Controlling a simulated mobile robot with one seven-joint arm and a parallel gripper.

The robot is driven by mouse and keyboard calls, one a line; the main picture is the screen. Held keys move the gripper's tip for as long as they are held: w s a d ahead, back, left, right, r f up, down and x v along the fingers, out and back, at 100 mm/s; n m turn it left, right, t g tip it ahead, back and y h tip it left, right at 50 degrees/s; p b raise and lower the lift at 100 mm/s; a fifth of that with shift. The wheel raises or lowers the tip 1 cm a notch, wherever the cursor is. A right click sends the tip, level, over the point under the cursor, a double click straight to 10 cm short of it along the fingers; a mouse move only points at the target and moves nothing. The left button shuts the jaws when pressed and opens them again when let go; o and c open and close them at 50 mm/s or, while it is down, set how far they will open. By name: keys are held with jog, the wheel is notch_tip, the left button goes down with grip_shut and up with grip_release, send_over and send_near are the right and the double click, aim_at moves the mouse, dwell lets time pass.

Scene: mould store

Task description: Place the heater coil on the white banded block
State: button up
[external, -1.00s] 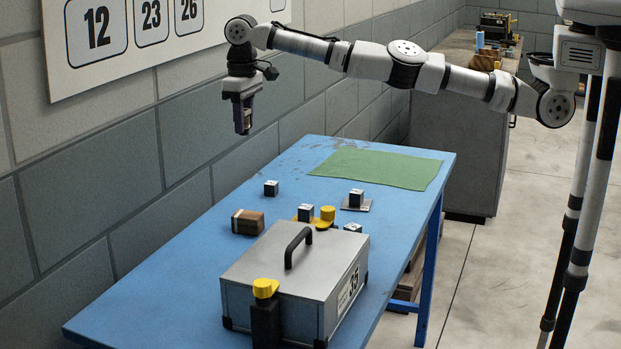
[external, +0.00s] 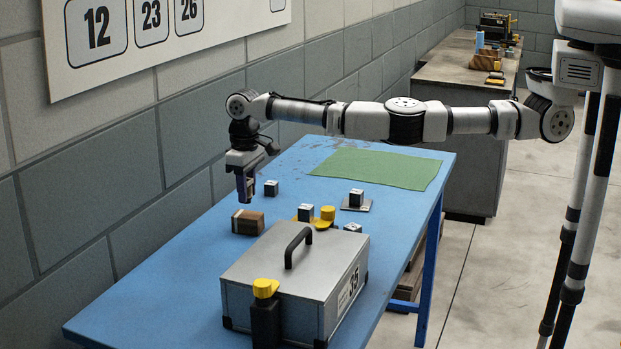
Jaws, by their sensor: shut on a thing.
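My gripper (external: 245,196) points down just above the blue table, close over the white banded block. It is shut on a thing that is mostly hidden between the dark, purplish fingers. I take this to be the heater coil, as no coil shows elsewhere, but its shape cannot be made out. The white banded block (external: 250,223) is brown with a pale band near its left end. It lies on the table below the gripper, with a small gap visible between them.
Small dark cubes with white tops stand nearby: one (external: 271,188) right of the gripper, one (external: 305,212) by a yellow-knobbed clamp (external: 327,214), one (external: 357,197) on a grey plate. A grey case (external: 290,275) with a raised handle fills the front. A green mat (external: 375,168) lies behind.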

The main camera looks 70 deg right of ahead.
jog(key=shift+f, duration=1.4)
jog(key=shift+f, duration=0.15)
jog(key=o, duration=1)
